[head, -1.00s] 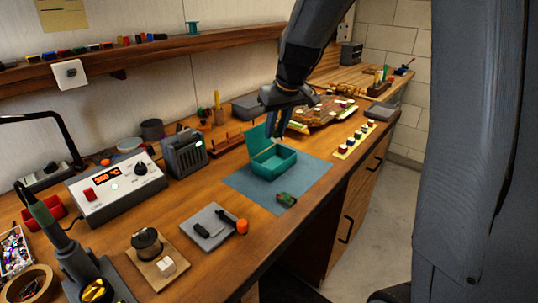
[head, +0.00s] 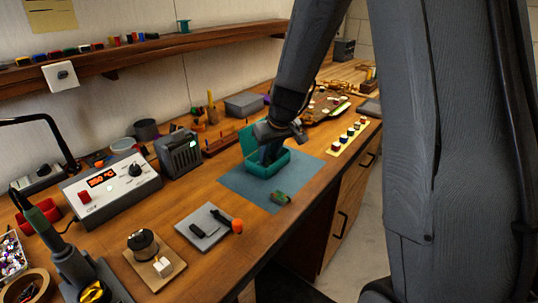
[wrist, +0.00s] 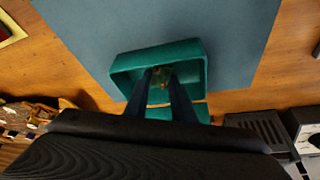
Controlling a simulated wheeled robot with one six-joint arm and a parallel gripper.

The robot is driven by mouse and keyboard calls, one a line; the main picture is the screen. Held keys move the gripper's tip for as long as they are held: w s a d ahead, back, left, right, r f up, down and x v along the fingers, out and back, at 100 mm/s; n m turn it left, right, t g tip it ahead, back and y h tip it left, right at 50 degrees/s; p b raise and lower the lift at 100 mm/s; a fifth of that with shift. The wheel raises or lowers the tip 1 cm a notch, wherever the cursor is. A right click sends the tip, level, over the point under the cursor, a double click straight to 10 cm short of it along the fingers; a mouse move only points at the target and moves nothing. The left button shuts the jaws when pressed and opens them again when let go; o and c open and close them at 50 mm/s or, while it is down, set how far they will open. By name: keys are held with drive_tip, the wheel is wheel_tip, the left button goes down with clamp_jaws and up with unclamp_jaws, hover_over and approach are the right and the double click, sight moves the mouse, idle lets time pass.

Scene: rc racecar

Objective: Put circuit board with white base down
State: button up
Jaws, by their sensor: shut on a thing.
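My gripper (head: 270,156) reaches down into an open teal box (head: 281,167) on the blue mat. In the wrist view, the two dark fingers of my gripper (wrist: 161,73) are inside the teal box (wrist: 125,62). They are shut on a small brownish-green thing (wrist: 161,79), likely the circuit board. It is mostly hidden, and I cannot make out its white base or whether it touches the box floor.
The blue mat (head: 245,190) is bare around the box. A strip of several coloured buttons (head: 340,145) is at right. A grey speaker-like device (head: 180,153) stands left.

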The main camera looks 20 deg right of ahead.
drive_tip(key=shift+f, duration=0.1)
drive_tip(key=o, duration=1)
drive_tip(key=shift+r, duration=0.25)
drive_tip(key=b+v, duration=0.1)
drive_tip(key=v, duration=1)
drive_tip(key=shift+s+r+b, duration=0.3)
drive_tip(key=shift+r+b, duration=0.05)
drive_tip(key=shift+b, duration=0.05)
drive_tip(key=shift+d, duration=0.1)
